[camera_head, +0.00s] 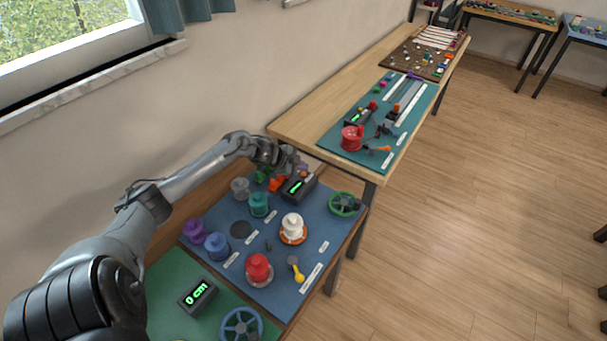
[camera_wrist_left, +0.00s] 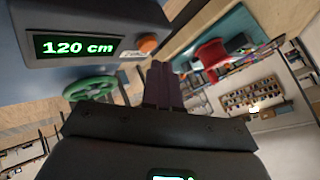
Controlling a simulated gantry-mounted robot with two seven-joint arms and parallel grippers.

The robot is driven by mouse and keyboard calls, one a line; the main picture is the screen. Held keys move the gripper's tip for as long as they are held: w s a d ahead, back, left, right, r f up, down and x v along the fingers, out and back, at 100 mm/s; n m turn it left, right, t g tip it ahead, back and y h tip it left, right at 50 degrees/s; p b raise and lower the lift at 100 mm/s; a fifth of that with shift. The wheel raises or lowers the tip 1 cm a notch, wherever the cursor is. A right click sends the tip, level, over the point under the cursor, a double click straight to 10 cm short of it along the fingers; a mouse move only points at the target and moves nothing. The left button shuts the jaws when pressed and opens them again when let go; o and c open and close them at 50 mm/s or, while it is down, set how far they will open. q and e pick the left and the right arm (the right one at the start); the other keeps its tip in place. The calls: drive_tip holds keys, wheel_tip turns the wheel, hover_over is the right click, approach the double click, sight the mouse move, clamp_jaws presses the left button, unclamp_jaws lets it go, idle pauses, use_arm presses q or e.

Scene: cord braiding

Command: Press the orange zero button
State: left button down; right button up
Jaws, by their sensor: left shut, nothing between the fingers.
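The orange zero button (camera_wrist_left: 148,44) sits on the end of a dark display box (camera_wrist_left: 80,40) reading "120 cm" in green in the left wrist view. In the head view this box (camera_head: 299,188) stands at the back right of the blue board. My left gripper (camera_wrist_left: 160,68) is shut and empty, its dark purple fingertips just below the button in the wrist picture. I cannot tell whether they touch it. In the head view the left gripper (camera_head: 302,167) is at the far side of the box. My right gripper is not in view.
The blue board (camera_head: 270,230) holds a green wheel (camera_head: 342,204), a white spool (camera_head: 292,227), a red spool (camera_head: 258,268), and purple, blue, teal and grey spools. A green board with a "0 cm" display (camera_head: 198,295) is nearer. Another workstation (camera_head: 352,138) lies beyond.

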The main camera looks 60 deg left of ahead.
use_arm(q)
drive_tip(key=shift+f, duration=0.15)
drive_tip(key=shift+f, duration=0.3)
idle(0.3)
drive_tip(key=shift+f, duration=0.4)
idle(0.4)
idle(0.4)
drive_tip(key=shift+r+p, duration=0.8)
drive_tip(key=shift+p, duration=0.1)
drive_tip(key=shift+r, duration=0.15)
